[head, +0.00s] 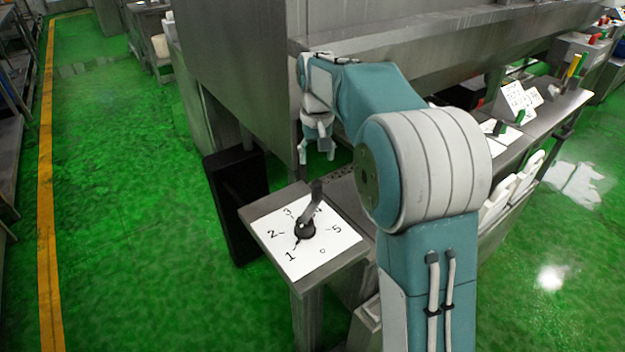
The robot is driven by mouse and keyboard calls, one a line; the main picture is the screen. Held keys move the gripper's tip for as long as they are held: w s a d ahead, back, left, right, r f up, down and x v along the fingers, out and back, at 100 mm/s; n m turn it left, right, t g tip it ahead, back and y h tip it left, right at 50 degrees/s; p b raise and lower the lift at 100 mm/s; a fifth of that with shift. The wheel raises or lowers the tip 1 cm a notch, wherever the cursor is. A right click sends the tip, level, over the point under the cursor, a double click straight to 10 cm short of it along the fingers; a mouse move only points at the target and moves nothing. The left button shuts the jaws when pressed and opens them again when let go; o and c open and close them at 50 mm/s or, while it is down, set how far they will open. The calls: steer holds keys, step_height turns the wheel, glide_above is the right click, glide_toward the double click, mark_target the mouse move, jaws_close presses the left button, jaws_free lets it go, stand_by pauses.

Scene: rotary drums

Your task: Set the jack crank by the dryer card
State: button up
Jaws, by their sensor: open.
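The jack crank (306,226) is a dark hub with a grey upright handle, on a white dial plate (276,254) on a small metal stand. The plate carries the marks 1, 2, 3 and 5; the handle covers part of the plate near the top. A small dark pointer at the hub seems to face the 1. A white card with writing (522,98), too small to read, stands on the bench at the right; I cannot tell if it is the dryer card. My gripper (318,155) is open and empty, hanging above and behind the crank, apart from it.
A large metal machine (232,70) stands behind the crank. A black panel (238,195) stands left of the stand. The bench (570,100) at the right holds a green-handled item and a yellow one. Green floor (130,220) is clear at the left.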

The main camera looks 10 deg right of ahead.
mark_target(317, 190)
step_height(317, 190, down, 11)
steer(key=shift+s+r, duration=0.15)
stand_by(0.4)
jaws_close()
